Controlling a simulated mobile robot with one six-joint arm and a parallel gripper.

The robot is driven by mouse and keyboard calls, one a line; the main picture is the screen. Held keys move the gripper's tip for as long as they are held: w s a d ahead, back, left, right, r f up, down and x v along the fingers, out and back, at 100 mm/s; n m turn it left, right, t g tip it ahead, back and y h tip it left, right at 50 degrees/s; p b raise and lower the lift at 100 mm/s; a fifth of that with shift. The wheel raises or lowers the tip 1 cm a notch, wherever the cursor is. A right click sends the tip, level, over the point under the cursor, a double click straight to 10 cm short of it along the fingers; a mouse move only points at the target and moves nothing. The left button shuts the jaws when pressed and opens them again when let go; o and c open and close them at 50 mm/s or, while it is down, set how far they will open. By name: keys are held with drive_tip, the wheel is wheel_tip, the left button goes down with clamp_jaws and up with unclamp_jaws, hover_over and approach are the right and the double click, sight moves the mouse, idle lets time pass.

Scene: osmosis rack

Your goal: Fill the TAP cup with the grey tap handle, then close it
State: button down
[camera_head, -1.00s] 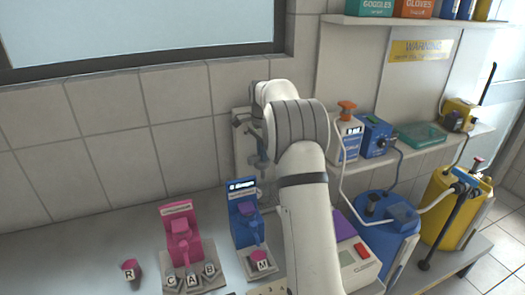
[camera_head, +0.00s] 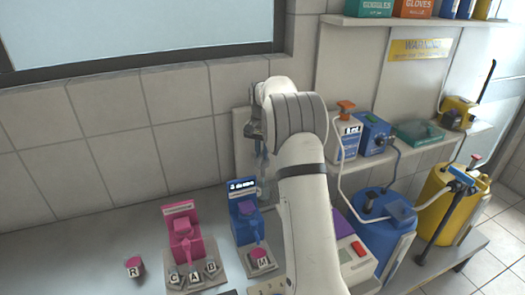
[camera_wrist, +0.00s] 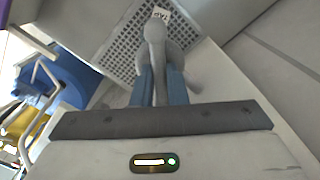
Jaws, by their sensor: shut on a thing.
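In the wrist view my gripper (camera_wrist: 159,82) has its two blue fingers shut on a grey tap handle (camera_wrist: 155,38), which stands up between them. A small white tag marked TAP (camera_wrist: 161,13) shows just beyond the handle's top, over a grey grate (camera_wrist: 124,42). A rounded grey shape lies partly hidden behind the handle and fingers. I cannot make out the TAP cup or its fill level. In the head view my arm covers most of the tap area by the wall, and the handle is hard to make out there.
A pink stand (camera_head: 181,228) and a blue stand (camera_head: 244,208) are on the counter, with several lettered pieces. A blue drum (camera_head: 378,240) and a yellow drum (camera_head: 437,204) stand right of my arm.

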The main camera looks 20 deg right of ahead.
idle(0.3)
drive_tip(key=c, duration=1.4)
unclamp_jaws()
drive_tip(key=shift+c, duration=0.2)
wheel_tip(320, 180, up, 8)
drive_tip(key=shift+f+b, duration=0.1)
drive_tip(key=shift+b, duration=0.25)
